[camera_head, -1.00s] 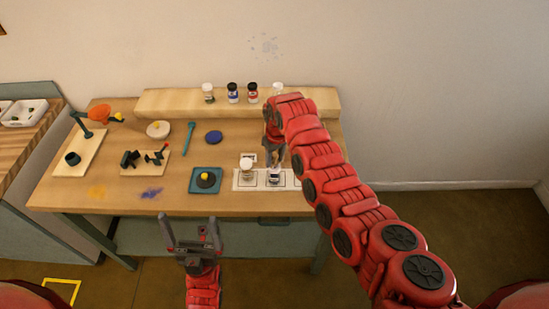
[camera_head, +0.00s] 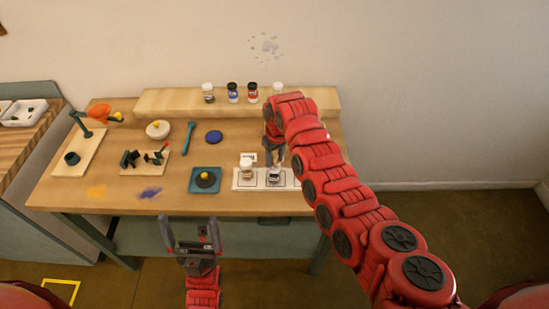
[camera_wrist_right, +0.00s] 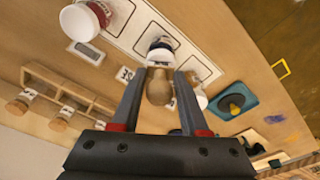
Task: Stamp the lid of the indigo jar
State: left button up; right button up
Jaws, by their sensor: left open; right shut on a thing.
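My right gripper (camera_wrist_right: 159,84) is shut on a stamp with a rounded wooden handle (camera_wrist_right: 158,91). It points down over the jar in the middle square of the white strip. This jar (camera_wrist_right: 160,49) has a white lid and a dark blue band, matching the indigo jar; it also shows in the head view (camera_head: 274,178). The stamp is right at the lid; its lower face is hidden, so I cannot tell if they touch. My left gripper (camera_head: 191,226) is open and empty in front of the table edge.
A red-banded jar (camera_wrist_right: 88,20) stands by the strip's other end. A teal tray (camera_head: 195,188) with a dark, yellow-knobbed disc lies left of the strip. Several jars line the raised wooden shelf (camera_head: 165,101).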

dwell(0.4)
notch_tip(320, 180, up, 2)
jog(key=shift+w+r, duration=0.1)
jog(key=shift+r, duration=2.35)
